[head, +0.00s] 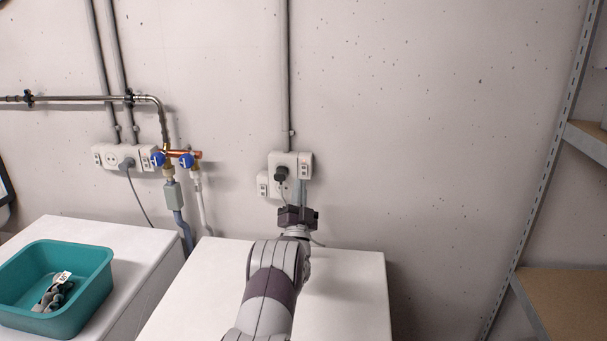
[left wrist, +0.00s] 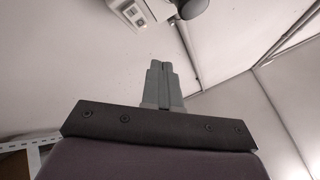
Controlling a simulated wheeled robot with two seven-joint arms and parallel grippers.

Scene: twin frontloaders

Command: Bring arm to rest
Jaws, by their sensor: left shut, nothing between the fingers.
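My left arm reaches forward over the white machine top (head: 350,290) in the head view. Its gripper (head: 298,188) points up in front of the wall, close to the socket box there. In the left wrist view the gripper's two grey fingers (left wrist: 162,75) are together with nothing between them. I cannot tell whether the fingertips touch the wall or the sockets. My right gripper is not in view.
A teal basin (head: 90,290) with grey cloth items stands on the left machine top (head: 130,245). A socket box (head: 283,165) with a plugged cable is on the wall. Pipes with blue valves (head: 172,158) are at left. A metal shelf (head: 545,200) stands at right.

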